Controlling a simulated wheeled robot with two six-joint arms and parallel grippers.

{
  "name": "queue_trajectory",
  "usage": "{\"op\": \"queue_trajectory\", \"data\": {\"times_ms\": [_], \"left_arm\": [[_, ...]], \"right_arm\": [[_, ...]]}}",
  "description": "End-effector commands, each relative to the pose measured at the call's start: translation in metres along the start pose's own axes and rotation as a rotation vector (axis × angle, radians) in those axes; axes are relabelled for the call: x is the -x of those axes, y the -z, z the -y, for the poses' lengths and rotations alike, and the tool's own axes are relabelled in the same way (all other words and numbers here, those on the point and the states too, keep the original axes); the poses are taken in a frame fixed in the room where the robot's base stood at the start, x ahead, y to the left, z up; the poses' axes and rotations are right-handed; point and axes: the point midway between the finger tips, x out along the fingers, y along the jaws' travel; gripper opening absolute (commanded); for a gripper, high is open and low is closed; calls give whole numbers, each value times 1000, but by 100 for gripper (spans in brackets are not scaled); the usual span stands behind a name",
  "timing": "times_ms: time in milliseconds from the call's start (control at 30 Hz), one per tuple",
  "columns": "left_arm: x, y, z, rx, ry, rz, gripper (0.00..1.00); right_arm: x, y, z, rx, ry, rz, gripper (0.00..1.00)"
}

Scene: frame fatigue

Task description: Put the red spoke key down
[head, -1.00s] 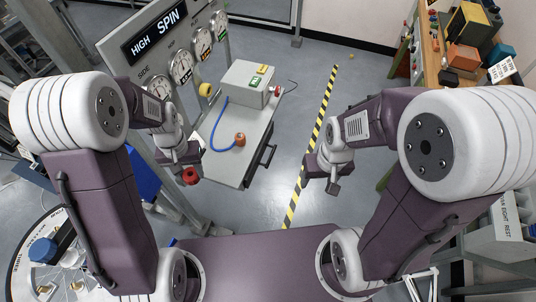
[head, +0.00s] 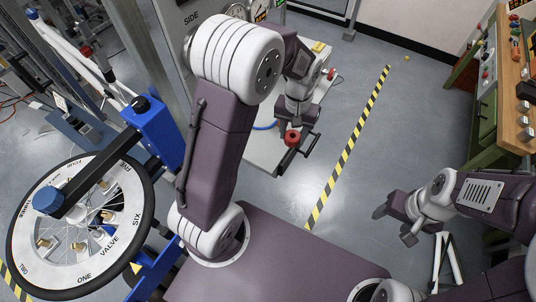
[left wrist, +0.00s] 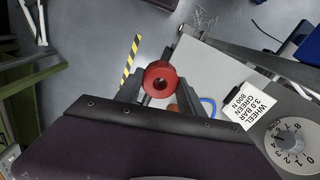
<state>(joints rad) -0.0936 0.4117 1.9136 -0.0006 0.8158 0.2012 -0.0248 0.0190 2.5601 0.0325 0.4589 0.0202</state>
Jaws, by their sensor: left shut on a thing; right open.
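The red spoke key (head: 292,137) is held by my left gripper (head: 293,130), which is above the front part of the grey worktop (head: 262,158) in the head view. In the left wrist view the key (left wrist: 160,78) shows as a round red piece with a dark hole, between the two dark fingers (left wrist: 160,92). The worktop (left wrist: 205,62) lies below and to the right of it there, and the key appears above its edge. How high it is I cannot tell. My right gripper (head: 394,225) is open and empty over bare floor at the right.
A spoked wheel (head: 140,235) is at the left. Floor around the striped line (head: 350,150) is clear.

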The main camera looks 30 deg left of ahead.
Motion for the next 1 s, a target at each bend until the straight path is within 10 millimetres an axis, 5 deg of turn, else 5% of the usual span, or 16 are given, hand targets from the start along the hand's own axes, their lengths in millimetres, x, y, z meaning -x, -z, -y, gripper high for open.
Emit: {"op": "queue_trajectory", "data": {"times_ms": [100, 333, 700, 1000], "left_arm": [[-10, 9, -13, 6, -1, -3, 0], [-6, 12, -16, 13, 0, 1, 0], [-60, 14, 76, 19, 0, 4, 0], [-76, 16, 98, 10, 0, 1, 0]], "right_arm": [[-23, -2, 0, 0, 0, 0, 61], [-22, -2, 0, 0, 0, 0, 61], [-17, -2, 0, 0, 0, 0, 61], [-16, -2, 0, 0, 0, 0, 61]]}}
